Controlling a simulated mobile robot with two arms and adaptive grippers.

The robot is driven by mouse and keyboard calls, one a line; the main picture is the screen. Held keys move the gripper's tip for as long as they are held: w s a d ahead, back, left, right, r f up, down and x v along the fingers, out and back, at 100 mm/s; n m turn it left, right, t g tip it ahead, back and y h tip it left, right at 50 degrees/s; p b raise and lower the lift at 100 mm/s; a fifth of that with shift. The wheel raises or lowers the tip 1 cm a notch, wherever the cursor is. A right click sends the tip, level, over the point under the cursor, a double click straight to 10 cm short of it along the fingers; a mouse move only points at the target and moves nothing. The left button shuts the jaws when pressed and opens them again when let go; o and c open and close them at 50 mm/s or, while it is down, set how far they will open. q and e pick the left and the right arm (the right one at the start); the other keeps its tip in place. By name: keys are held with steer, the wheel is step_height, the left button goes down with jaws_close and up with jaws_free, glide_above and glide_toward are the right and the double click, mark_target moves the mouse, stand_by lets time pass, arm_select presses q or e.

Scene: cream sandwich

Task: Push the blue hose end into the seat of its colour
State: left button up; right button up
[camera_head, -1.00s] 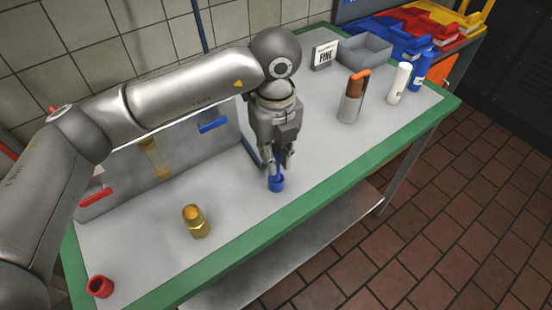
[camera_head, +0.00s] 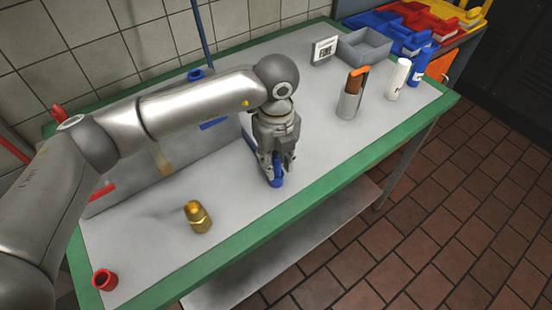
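A small blue cylindrical piece (camera_head: 277,181), which looks like the hose end, stands on the grey bench top near the front edge. My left gripper (camera_head: 277,169) points down over it, with a fingertip on either side. I cannot tell whether the fingers press on it. A blue bar (camera_head: 213,124) shows on the slanted grey panel behind, partly covered by my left arm. A blue ring (camera_head: 195,75) shows behind the arm, below a blue wall pipe. I cannot tell which blue part is the seat. My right gripper is not in view.
A brass fitting (camera_head: 198,217) and a red hollow piece (camera_head: 104,280) stand on the bench at left. A metal cup (camera_head: 349,104), a white bottle (camera_head: 398,80), a blue bottle (camera_head: 421,72) and a grey tray (camera_head: 364,48) stand at right. The bench middle right is clear.

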arm_select(q)
steer(key=shift+o, duration=0.2)
steer(key=shift+r, duration=0.6)
step_height(320, 180, up, 11)
steer(key=b, duration=0.2)
steer(key=shift+r, duration=0.1)
